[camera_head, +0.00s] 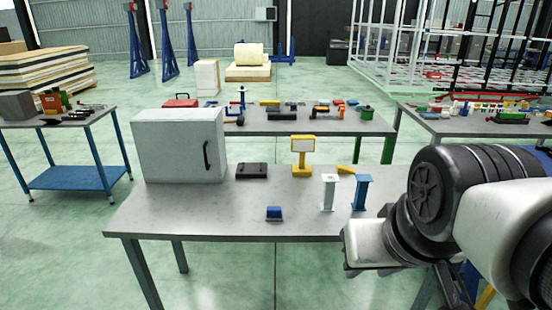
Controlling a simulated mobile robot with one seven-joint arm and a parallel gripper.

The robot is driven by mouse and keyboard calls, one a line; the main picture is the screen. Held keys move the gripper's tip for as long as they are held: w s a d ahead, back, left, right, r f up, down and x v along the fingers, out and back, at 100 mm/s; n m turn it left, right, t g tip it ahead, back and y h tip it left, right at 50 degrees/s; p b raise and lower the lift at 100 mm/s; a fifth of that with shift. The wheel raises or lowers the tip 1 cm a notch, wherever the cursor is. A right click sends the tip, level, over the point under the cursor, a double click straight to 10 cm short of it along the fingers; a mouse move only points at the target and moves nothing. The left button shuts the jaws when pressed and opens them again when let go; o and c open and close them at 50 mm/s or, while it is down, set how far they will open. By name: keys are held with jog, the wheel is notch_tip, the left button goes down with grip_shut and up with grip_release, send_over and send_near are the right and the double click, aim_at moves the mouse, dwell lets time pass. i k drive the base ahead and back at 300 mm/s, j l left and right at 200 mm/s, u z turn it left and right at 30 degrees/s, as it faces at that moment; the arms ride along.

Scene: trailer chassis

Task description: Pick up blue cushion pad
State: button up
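A small blue block-like pad (274,213), which looks like the blue cushion pad, lies near the front edge of the grey table (180,223). It appears to have a darker base. Nothing touches it. My arm fills the right side of the head view, to the right of the pad and over the table's right end. My gripper's fingers are not visible in this view.
On the table stand a white cabinet (180,146), a black case (252,170), a yellow stand (303,155), a white post (328,193) and a blue post (362,192). A yellow wedge (346,169) lies behind the posts. The tabletop left of the pad is clear.

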aim_at(274, 214)
jog(key=i+j+z, duration=0.35)
jog(key=i, duration=0.15)
jog(key=i+j+z, duration=0.35)
jog(key=i+j, duration=0.15)
jog(key=i+j+z, duration=0.35)
jog(key=j, duration=0.2)
